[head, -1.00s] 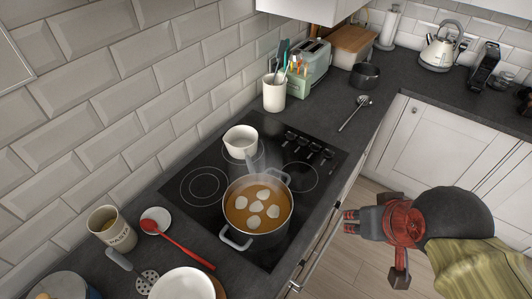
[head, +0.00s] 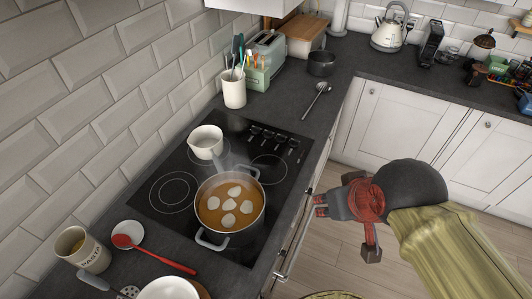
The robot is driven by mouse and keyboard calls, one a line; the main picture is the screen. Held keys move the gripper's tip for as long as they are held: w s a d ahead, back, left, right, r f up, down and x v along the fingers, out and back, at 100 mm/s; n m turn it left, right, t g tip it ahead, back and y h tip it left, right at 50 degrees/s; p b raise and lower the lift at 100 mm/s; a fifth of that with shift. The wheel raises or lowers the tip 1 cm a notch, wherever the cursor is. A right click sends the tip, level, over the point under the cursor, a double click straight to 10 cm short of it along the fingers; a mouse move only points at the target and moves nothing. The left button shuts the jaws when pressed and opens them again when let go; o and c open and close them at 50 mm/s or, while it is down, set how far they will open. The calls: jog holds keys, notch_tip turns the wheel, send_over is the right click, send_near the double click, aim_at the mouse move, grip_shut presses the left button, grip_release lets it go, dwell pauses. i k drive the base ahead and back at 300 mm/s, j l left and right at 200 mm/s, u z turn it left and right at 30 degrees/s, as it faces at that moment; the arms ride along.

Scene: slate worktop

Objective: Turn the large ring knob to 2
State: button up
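A row of several dark knobs (head: 274,139) stands on the far right part of the black glass hob (head: 149,202). They are small in the head view, so I cannot read their marks or settings or tell which one serves the large ring. A steel pot (head: 230,217) of brown soup with pale round pieces sits on the front right of the hob, steaming. A small white pan (head: 206,142) stands behind it. My gripper (head: 318,205) hangs over the floor to the right of the hob, apart from the knobs. Its fingers are too small to judge; nothing shows held.
A utensil crock (head: 234,93), a toaster (head: 268,52) and a dark saucepan (head: 321,64) stand beyond the hob. A red spoon (head: 160,256) lies at the front left. The floor (head: 320,250) is clear.

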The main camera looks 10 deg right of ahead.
aim_at(294, 143)
jog(key=i+l, duration=0.7)
